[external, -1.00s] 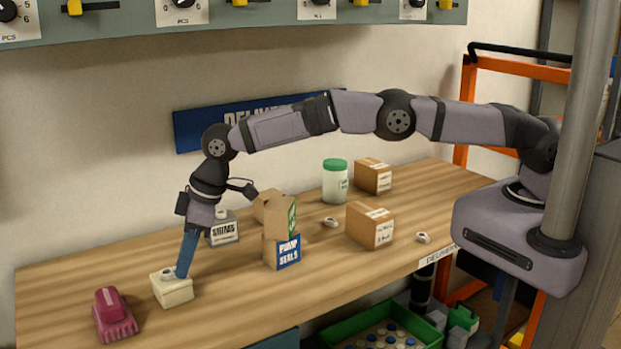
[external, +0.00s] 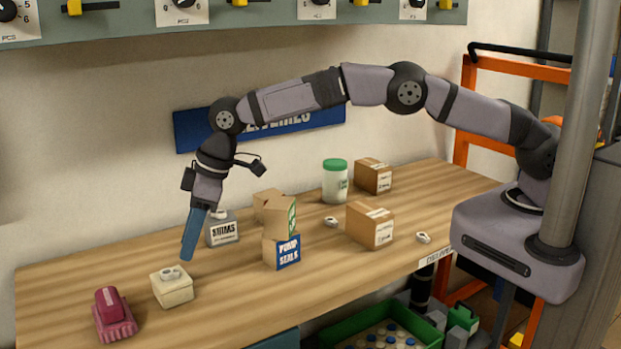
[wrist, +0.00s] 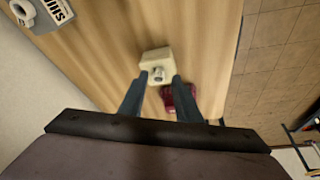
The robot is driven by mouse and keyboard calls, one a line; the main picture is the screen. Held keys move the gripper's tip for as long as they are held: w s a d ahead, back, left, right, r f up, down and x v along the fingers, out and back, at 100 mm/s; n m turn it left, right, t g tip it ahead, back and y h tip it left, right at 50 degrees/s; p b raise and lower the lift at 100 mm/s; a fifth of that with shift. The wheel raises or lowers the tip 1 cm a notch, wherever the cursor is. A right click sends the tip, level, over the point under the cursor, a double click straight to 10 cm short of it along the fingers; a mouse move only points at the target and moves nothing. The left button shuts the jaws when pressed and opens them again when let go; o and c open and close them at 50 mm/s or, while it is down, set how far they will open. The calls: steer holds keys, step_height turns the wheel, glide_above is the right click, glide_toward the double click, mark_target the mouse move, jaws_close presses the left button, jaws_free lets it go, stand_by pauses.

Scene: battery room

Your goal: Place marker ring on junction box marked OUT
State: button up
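A small cream junction box (external: 172,292) stands on the bench at the left. A pale marker ring (external: 171,273) lies on its top. No OUT marking can be read on the box. My gripper (external: 188,257) hangs above and slightly to the right of the box, clear of it, pointing down. In the wrist view its blue fingers (wrist: 160,80) are apart with nothing held between them. The cream box (wrist: 152,57) and the ring (wrist: 158,74) show beyond the fingertips in that view.
A magenta object (external: 113,316) sits left of the box. A grey SHIMS box (external: 222,233) carries another ring. Stacked cartons (external: 281,250), a green-lidded jar (external: 335,182) and loose rings (external: 423,237) stand to the right. The bench front is mostly clear.

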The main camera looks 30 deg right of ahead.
steer(key=b+v, duration=0.2)
steer(key=v, duration=0.5)
steer(key=shift+d+r, duration=0.1)
steer(key=w+d+f+m+h, duration=0.1)
steer(key=w+d+m, duration=0.25)
steer(key=d, duration=1.25)
steer(key=w+d+m+h, duration=0.15)
steer(key=d+m, duration=0.25)
steer(key=d, duration=1.2)
steer(key=s+d+f+m+g, duration=0.1)
steer(key=s+d+f+m, duration=0.2)
steer(key=s+d, duration=0.6)
steer(key=s+d+f+m+h, duration=0.1)
steer(key=s+d+f+m, duration=0.2)
steer(key=s+d, duration=0.6)
steer(key=d, duration=0.4)
steer(key=shift+s+f+g, duration=0.15)
steer(key=shift+g, duration=0.25)
steer(key=shift+a, duration=0.1)
